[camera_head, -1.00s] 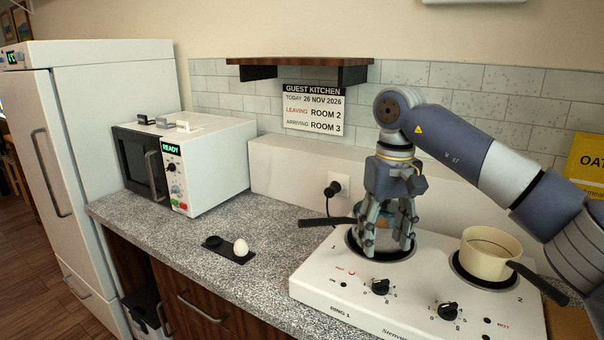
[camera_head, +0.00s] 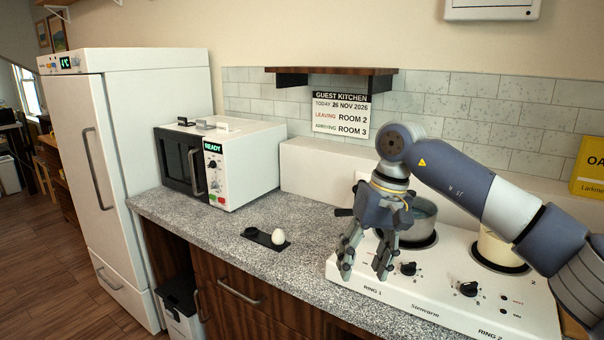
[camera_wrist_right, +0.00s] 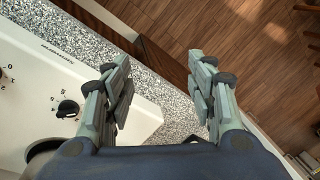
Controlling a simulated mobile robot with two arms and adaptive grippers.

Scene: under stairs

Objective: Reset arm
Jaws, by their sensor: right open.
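My right gripper (camera_head: 367,262) is open and empty in the head view. It hangs over the front left part of the white two-ring hob (camera_head: 450,305), near the counter edge. In the right wrist view its fingers (camera_wrist_right: 160,90) are spread apart, with counter, drawer front and wooden floor below and nothing between them. A pan (camera_head: 422,212) with a grey-blue inside stands on the left ring, partly hidden behind the gripper. A cream pot (camera_head: 497,250) stands on the right ring, partly hidden by my right arm. My left gripper is not in view.
A white egg (camera_head: 278,237) sits on a small dark tray (camera_head: 259,238) on the speckled counter (camera_head: 215,223). A microwave (camera_head: 245,165) reading READY stands behind, beside a white fridge (camera_head: 150,130). A wooden shelf (camera_head: 330,71) hangs above a sign (camera_head: 341,115). Counter around the tray is clear.

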